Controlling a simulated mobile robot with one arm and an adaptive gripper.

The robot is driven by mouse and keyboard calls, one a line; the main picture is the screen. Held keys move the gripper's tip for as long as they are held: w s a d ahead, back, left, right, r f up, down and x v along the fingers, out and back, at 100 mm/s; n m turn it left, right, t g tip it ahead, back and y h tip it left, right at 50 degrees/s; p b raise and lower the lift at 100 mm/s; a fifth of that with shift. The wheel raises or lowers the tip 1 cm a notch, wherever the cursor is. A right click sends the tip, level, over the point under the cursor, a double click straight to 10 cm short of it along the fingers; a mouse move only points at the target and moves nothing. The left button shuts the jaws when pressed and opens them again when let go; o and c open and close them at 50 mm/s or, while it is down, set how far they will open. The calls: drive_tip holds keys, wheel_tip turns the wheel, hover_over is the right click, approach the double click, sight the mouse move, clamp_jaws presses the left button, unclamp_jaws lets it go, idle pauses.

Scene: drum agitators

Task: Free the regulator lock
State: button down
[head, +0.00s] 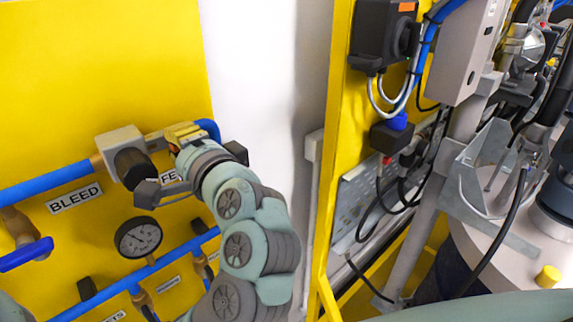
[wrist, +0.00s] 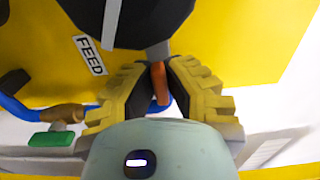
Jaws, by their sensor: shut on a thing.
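The regulator on the yellow panel has a grey block (head: 120,141) and a dark round knob (head: 131,165). The knob fills the top of the wrist view as a large black shape (wrist: 125,18). My gripper (head: 172,150) is at the right side of the knob. In the wrist view its yellow ribbed fingers (wrist: 158,82) are closed on a small orange-red tab (wrist: 160,84), which looks like the regulator lock. The tab sits just below the knob, beside a thin grey strip.
Blue pipes (head: 45,186) run along the panel, with a blue valve handle (head: 27,254) at left. A pressure gauge (head: 138,237) sits below the regulator. A "FEED" label (wrist: 90,55) is close to my fingers. A yellow frame with cables and a drum (head: 505,262) stand at right.

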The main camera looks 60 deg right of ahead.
drive_tip(key=c, duration=1)
unclamp_jaws()
drive_tip(key=v, duration=1.2)
drive_tip(key=shift+s, duration=0.1)
